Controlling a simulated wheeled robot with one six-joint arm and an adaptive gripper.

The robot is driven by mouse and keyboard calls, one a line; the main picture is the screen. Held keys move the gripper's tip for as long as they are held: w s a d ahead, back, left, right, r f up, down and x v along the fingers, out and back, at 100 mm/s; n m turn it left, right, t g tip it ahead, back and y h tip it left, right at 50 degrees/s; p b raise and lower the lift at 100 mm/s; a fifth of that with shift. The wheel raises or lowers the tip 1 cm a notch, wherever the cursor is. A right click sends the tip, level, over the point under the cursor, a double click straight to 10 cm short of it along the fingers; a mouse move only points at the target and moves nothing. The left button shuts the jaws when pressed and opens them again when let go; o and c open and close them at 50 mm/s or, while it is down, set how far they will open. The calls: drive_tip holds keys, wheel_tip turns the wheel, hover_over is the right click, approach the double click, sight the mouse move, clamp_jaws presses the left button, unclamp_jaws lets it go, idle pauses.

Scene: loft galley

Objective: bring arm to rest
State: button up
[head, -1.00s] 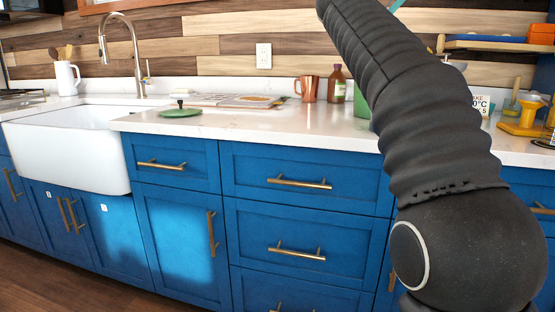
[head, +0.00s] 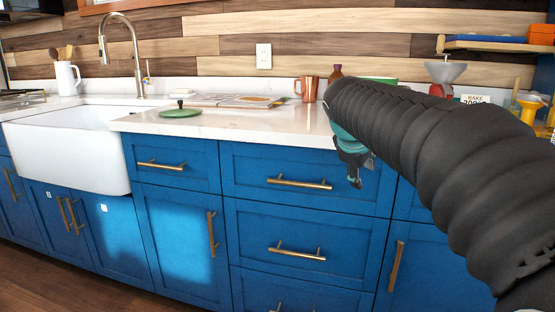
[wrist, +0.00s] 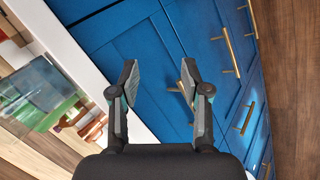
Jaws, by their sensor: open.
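My gripper (head: 354,174) hangs at the end of my black-sleeved arm, in front of the blue drawers just below the counter's front edge. In the wrist view my gripper (wrist: 158,88) shows two fingers spread apart with nothing between them. Behind them are blue cabinet fronts (wrist: 125,45) and a brass handle. My arm covers part of the counter's right side in the head view.
The white counter (head: 240,125) holds a green lid (head: 181,111), an open book (head: 240,100), a copper mug (head: 307,88) and a bottle. A white sink (head: 65,145) is at left. A shelf (head: 490,45) hangs at upper right. Brass handles (head: 300,183) stick out from the drawers.

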drive_tip(key=s+a+f+m+y, duration=0.1)
drive_tip(key=s+f+m, duration=0.1)
drive_tip(key=s+f, duration=0.4)
drive_tip(key=s+a+f+m+y, duration=0.1)
drive_tip(key=s+f+m, duration=0.2)
drive_tip(key=s, duration=1)
drive_tip(key=s+a+f+m+g+y, duration=0.1)
drive_tip(key=s+f+m+y, duration=0.1)
drive_tip(key=s+f, duration=0.7)
drive_tip(key=shift+s+m, duration=0.7)
drive_tip(key=shift+a, duration=0.1)
